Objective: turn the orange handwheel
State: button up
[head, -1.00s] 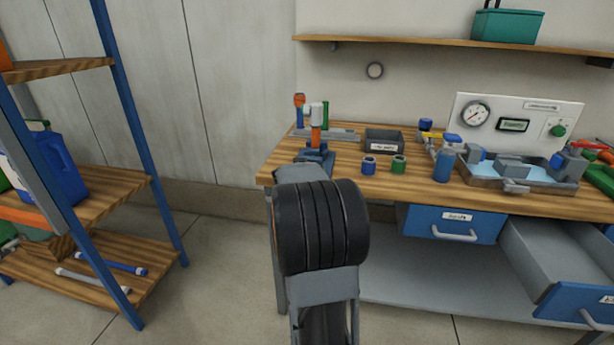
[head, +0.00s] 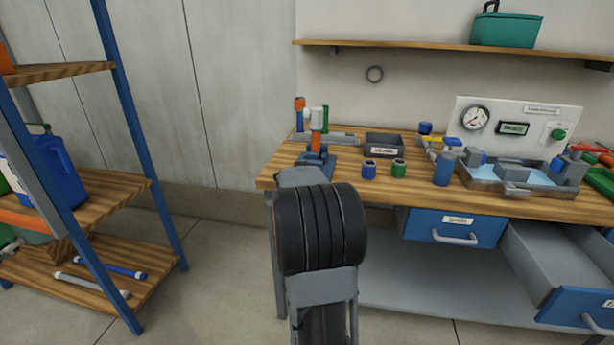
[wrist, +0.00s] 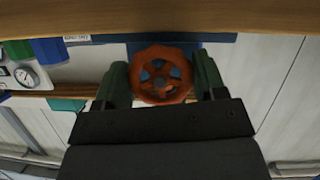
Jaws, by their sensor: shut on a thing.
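The orange handwheel (wrist: 161,74) shows face-on in the wrist view, with dark blue showing between its spokes. My gripper (wrist: 161,80) has one dark green finger on each side of the wheel and is shut on its rim. In the head view, an orange and white upright part (head: 316,120) stands above a blue base at the bench's left end, with a green strip beside it. My arm hides much of that area, and I cannot make out the wheel's rim there.
The wooden bench (head: 345,180) holds a grey bin (head: 384,144), blue and green caps, and a gauge panel (head: 510,125) behind a shallow tray. An open drawer (head: 560,265) juts out at lower right. A blue-framed shelf (head: 135,130) stands left, with bare floor between.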

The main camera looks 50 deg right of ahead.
jog(key=shift+m+t, duration=0.3)
jog(key=shift+m, duration=0.2)
jog(key=shift+f+m+t+y+b, duration=0.2)
jog(key=shift+m+t+y+b, duration=0.4)
jog(key=shift+m+b, duration=0.35)
jog(key=shift+r+m, duration=0.2)
jog(key=shift+m, duration=0.05)
jog(key=o, duration=0.9)
jog(key=shift+a, duration=0.1)
jog(key=shift+p+v, duration=2.6)
jog(key=shift+v, duration=4.3)
